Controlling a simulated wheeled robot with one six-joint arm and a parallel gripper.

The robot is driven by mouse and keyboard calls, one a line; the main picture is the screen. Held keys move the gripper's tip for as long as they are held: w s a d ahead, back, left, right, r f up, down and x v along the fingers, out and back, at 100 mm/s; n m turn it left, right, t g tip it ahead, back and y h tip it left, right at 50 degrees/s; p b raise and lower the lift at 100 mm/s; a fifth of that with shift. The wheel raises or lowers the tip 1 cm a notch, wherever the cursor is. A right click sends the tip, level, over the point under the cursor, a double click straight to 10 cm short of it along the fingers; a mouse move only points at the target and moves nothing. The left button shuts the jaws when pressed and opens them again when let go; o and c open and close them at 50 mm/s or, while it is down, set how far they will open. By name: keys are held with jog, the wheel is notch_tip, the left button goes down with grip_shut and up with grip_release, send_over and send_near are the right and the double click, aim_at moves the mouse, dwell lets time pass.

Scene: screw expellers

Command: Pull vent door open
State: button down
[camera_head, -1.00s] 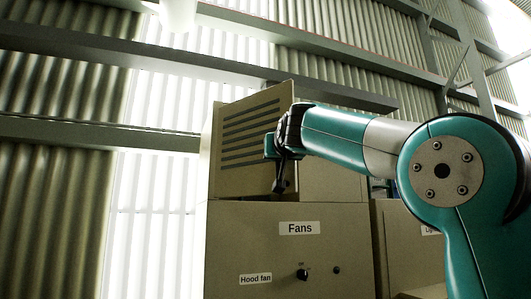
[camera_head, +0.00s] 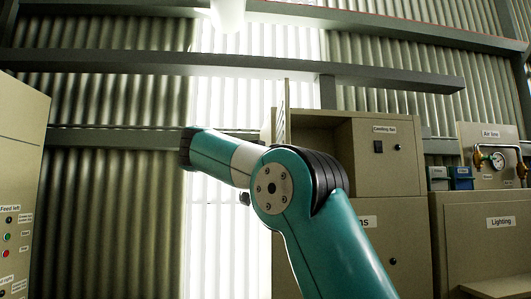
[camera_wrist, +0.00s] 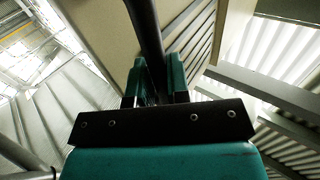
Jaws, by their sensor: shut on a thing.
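The vent door (camera_head: 283,112) is a beige panel seen almost edge-on in the head view, swung out at the left side of its cabinet (camera_head: 340,130). The open compartment shows to its right. In the wrist view the slatted door (camera_wrist: 197,42) fills the upper middle. A dark bar handle (camera_wrist: 148,35) runs down in front of it. My gripper (camera_wrist: 156,78) has its teal fingers on both sides of this bar and is shut on it. In the head view my arm hides most of the gripper and the door's lower part.
A beige panel with buttons, marked Feed left (camera_head: 15,200), stands at the left edge. Right of the door are a Cooling fan switch panel (camera_head: 388,160), a lighting cabinet (camera_head: 490,245) and an air line gauge (camera_head: 495,160). Open space lies between the left panel and my arm.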

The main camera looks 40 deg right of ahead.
jog(key=shift+w+a+r, duration=0.15)
jog(key=shift+w+r, duration=0.05)
jog(key=shift+w, duration=0.05)
